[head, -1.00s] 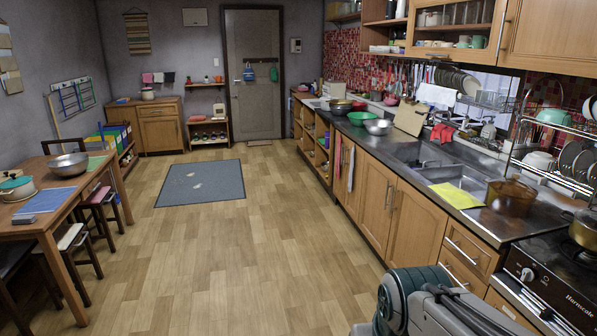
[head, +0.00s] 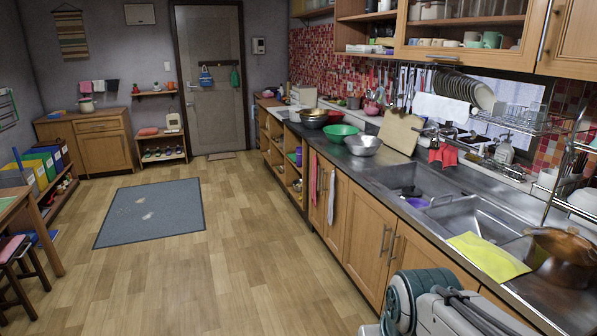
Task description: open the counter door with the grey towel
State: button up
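The grey towel (head: 331,194) hangs on the front of the wooden counter, left of the sink cabinet doors. The counter door (head: 342,210) behind it is wooden and looks closed. The towel hides part of the door, and I cannot make out its handle. A pink towel (head: 313,178) hangs just to the left. Part of my arm shows at the bottom centre right, well short of the grey towel. My gripper is not in view.
The wooden floor (head: 240,260) in front of the counter is clear. A grey mat (head: 150,212) lies farther left. Two sink cabinet doors with upright handles (head: 384,240) stand nearer. The counter (head: 362,172) holds bowls, a yellow cloth (head: 487,257) and a brown pot (head: 562,258).

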aim_at(337, 180)
jog(key=u, duration=0.05)
jog(key=i, duration=3.25)
jog(key=u, duration=0.35)
jog(key=i, duration=1.1)
jog(key=u, duration=0.05)
